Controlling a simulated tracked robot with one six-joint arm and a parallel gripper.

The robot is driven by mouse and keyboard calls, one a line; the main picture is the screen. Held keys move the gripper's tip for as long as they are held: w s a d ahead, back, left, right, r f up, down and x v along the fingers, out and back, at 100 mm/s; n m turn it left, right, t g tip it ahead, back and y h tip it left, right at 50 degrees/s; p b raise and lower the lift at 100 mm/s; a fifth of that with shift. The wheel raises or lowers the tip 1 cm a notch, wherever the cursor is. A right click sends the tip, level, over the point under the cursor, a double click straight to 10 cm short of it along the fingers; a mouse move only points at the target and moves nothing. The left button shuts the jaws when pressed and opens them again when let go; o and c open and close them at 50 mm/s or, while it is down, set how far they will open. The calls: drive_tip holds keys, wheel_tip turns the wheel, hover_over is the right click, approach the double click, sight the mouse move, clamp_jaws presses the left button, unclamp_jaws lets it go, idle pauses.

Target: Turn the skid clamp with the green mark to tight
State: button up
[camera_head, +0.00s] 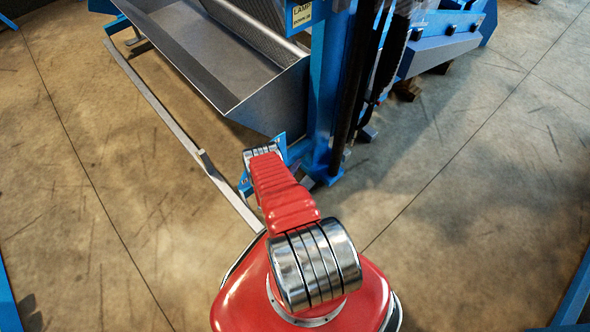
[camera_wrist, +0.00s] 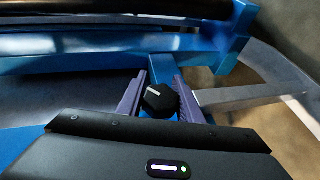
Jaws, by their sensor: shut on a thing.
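A black knob (camera_wrist: 158,101) with a short white line on its top shows in the wrist view, on a blue frame bar. It looks like the skid clamp. My gripper (camera_wrist: 159,80) has its two purple fingers on either side of the knob and is shut on it. The white line slants across the top of the knob. No green mark shows in either view. In the head view my red arm hides the gripper and the knob.
A blue upright post (camera_head: 328,95) stands beside a grey metal trough (camera_head: 205,55). A long pale skid rail (camera_head: 170,115) runs along the floor to the left of the post. In the wrist view a grey bar (camera_wrist: 245,94) extends right of the knob. Floor at right is open.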

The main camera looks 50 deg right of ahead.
drive_tip(key=shift+f+y, duration=0.2)
drive_tip(key=shift+y, duration=0.2)
drive_tip(key=shift+w+a+f+m+y, duration=0.1)
drive_tip(key=shift+a+f+m+y, duration=0.25)
drive_tip(key=shift+y, duration=1.05)
drive_tip(key=shift+s+a+f+m+y, duration=0.1)
drive_tip(key=shift+a+f+m+y, duration=0.25)
drive_tip(key=shift+y, duration=1.05)
drive_tip(key=shift+w+a+f+m+y, duration=0.1)
drive_tip(key=shift+a+f+m+y, duration=0.25)
drive_tip(key=shift+y, duration=1.05)
drive_tip(key=shift+f, duration=0.1)
drive_tip(key=o, duration=1)
drive_tip(key=shift+t, duration=0.3)
drive_tip(key=shift+o, duration=0.2)
drive_tip(key=shift+d, duration=0.1)
